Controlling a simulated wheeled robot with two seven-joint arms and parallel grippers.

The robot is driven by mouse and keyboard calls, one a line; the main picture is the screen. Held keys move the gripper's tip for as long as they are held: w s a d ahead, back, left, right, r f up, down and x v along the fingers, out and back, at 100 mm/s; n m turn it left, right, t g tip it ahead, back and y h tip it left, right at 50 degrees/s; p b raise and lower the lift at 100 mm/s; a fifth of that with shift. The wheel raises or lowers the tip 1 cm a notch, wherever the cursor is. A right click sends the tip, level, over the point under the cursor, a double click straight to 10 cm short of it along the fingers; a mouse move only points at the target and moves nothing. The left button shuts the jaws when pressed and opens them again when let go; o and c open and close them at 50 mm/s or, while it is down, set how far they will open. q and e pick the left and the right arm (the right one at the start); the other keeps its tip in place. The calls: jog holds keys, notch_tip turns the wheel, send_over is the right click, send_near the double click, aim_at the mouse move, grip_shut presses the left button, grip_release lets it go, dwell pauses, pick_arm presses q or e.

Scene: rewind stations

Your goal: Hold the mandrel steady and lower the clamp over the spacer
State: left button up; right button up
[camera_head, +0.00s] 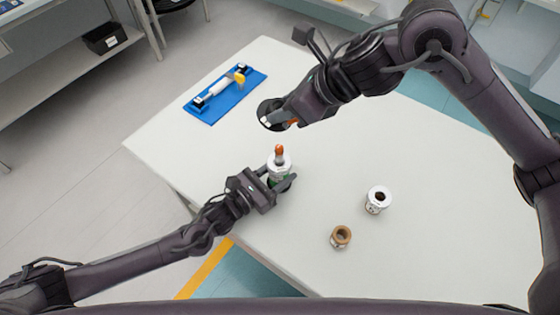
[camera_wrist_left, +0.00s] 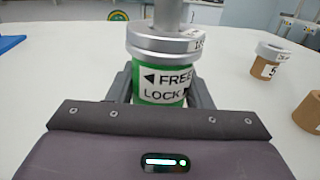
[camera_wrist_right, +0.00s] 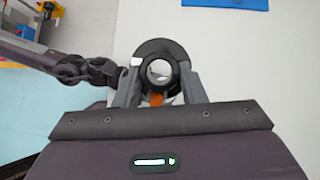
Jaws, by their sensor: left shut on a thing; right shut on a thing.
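The mandrel (camera_head: 279,154) stands upright near the table's left edge, with an orange tip and a green base marked FREE and LOCK (camera_wrist_left: 165,84). My left gripper (camera_head: 281,184) is shut around that green base. A silver ring with lettering (camera_wrist_left: 166,42), which looks like the spacer, sits around the grey shaft above the base. The clamp (camera_wrist_right: 160,48) is a black ring with a white mark and an orange tab. My right gripper (camera_wrist_right: 158,88) is shut on it. In the head view the clamp (camera_head: 267,107) is held apart from the mandrel, above and left of its tip.
A brown core (camera_head: 341,236) and a white-topped spool (camera_head: 378,199) stand on the table to the right. A blue mat (camera_head: 225,96) with a white and yellow tool lies at the far left. The table's middle is clear.

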jog(key=shift+a+f+n+g, duration=0.3)
jog(key=shift+a+n+g, duration=0.25)
jog(key=shift+n+g, duration=0.35)
jog(key=shift+w+d+f+n+g+h, duration=0.15)
jog(key=shift+n+g+h, duration=0.4)
jog(key=shift+n, duration=0.5)
jog(key=shift+w+d+f+n+g+h, duration=0.1)
jog(key=shift+n+g+h, duration=0.4)
jog(key=shift+n, duration=0.5)
jog(key=shift+w+d+f+n+g+h, duration=0.15)
jog(key=shift+n+g+h, duration=0.35)
jog(key=shift+n, duration=0.55)
jog(key=shift+f, duration=2.9)
jog(key=shift+f, duration=3.7)
jog(key=o, duration=1.1)
jog(key=shift+o, duration=0.2)
